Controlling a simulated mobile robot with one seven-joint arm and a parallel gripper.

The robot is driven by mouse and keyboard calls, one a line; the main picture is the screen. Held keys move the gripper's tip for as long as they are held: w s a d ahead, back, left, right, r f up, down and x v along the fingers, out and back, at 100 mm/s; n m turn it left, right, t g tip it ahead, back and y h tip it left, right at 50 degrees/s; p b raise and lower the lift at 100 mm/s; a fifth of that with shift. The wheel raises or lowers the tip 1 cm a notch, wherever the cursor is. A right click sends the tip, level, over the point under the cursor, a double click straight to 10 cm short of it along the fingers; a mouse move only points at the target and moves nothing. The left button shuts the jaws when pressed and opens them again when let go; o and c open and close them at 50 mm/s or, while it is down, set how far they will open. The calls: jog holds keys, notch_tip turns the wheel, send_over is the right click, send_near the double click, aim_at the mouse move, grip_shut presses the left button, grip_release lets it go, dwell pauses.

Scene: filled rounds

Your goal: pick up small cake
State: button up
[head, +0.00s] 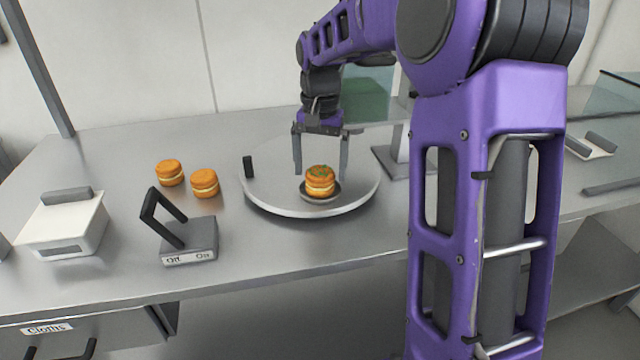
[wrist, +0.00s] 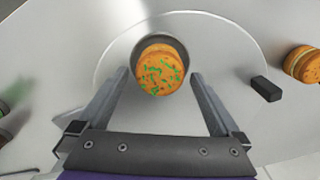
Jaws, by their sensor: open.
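A small round cake (head: 320,181), orange with a pale filling and green sprinkles on top, sits in a small dark dish (head: 308,195) on a round grey turntable (head: 262,198). My gripper (head: 320,172) points down above the turntable, open and empty. In the wrist view the cake (wrist: 158,72) lies ahead of the fingertips, roughly centred between the two fingers (wrist: 160,76). The fingers do not appear to touch it. Two more filled cakes without sprinkles, one nearer (head: 204,183) and one farther (head: 169,172), stand on the counter left of the turntable.
A black block (head: 248,167) stands at the turntable's left edge. A grey switch box (head: 189,243) with a raised black handle and a white device (head: 65,225) stand at the front left. A grey stand (head: 397,158) is to the right.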

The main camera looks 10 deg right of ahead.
notch_tip(320, 180, down, 2)
jog(key=shift+f, duration=0.15)
jog(key=c, duration=0.8)
